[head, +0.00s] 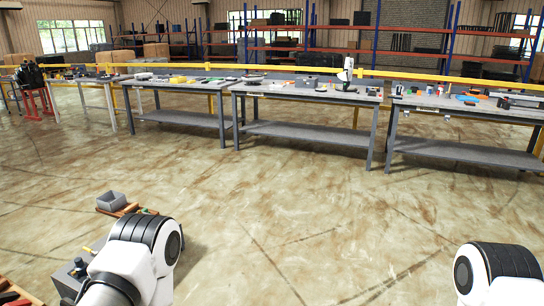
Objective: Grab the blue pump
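I cannot make out a blue pump for certain. Small blue items (470,103) lie on the right workbench among orange and white ones, too small to identify. A dark grey boxy object (66,279) stands at the lower left, partly hidden by my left arm; I cannot tell what it is. Only links of my two arms show, at the lower left and lower right. Neither gripper is in view.
A row of grey workbenches (300,131) with lower shelves crosses the room, with small items on top. A yellow rail (437,79) runs behind them. A small grey bin (111,201) is at the lower left. The floor (290,210) between is clear.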

